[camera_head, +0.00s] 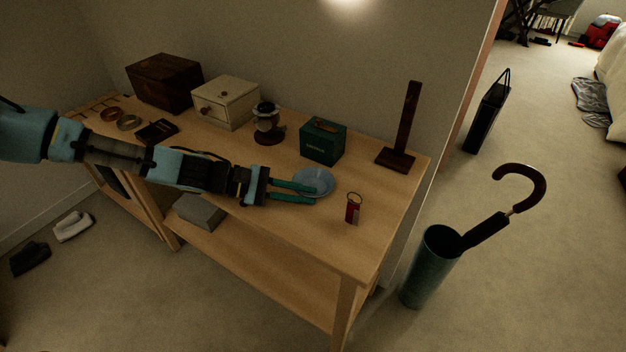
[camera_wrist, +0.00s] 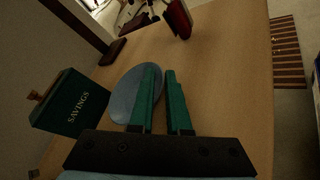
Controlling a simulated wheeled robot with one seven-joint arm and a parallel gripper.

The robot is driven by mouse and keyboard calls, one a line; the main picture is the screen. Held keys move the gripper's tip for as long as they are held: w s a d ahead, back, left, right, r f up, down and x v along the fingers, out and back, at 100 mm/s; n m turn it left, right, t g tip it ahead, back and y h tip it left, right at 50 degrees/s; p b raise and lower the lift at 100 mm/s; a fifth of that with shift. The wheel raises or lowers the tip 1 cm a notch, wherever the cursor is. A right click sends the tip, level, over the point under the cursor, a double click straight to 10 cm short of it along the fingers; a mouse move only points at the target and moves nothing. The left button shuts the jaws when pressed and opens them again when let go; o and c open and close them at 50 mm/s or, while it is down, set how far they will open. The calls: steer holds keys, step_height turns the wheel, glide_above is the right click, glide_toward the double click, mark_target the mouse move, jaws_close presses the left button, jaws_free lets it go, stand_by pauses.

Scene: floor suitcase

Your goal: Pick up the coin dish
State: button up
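In the wrist view the dish (camera_wrist: 127,92) is partly covered by the left finger. My gripper (camera_head: 315,196) reaches in from the left, low at the dish's near edge. Its two green fingers (camera_wrist: 162,72) are a narrow gap apart, with one over the dish and the other just outside its rim. I cannot tell whether a finger touches the dish.
The green savings box (camera_head: 323,141) stands behind the dish, and a dark wooden stand (camera_head: 399,158) behind right. A red key fob (camera_head: 353,212) lies to the right. A dark grinder-like object (camera_head: 267,127) and boxes stand further left. The table's front edge is close.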

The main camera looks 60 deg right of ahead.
steer(key=shift+s+d+f, duration=0.1)
steer(key=shift+s+d, duration=0.05)
steer(key=shift+s, duration=0.05)
jaws_close()
stand_by(1.3)
